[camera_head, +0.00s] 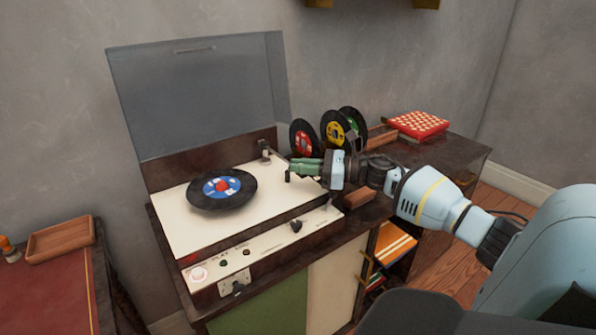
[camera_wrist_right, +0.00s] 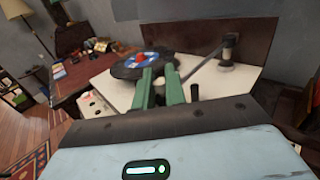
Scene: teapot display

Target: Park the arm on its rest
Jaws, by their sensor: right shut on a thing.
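The record player (camera_head: 235,225) stands on a cabinet with its lid up. A black record with a blue and red label (camera_head: 222,186) lies on it, and the record also shows in the wrist view (camera_wrist_right: 128,70). The tonearm (camera_wrist_right: 204,60) runs from its pivot post (camera_wrist_right: 228,50) at the back right of the deck to my fingers. My right gripper (camera_head: 291,168) comes in from the right, above the deck's right side, right of the record. Its green fingers (camera_wrist_right: 158,80) are shut on the tonearm, whose front end they hide. A short dark peg (camera_wrist_right: 194,92) shows beside the right finger. The rest is not clearly identifiable.
The raised lid (camera_head: 200,95) stands behind the deck. Several upright records (camera_head: 340,128) and a red checkered box (camera_head: 418,124) stand behind and right of my gripper. Knobs line the front panel (camera_head: 260,250). A wooden tray (camera_head: 60,240) lies on the left table.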

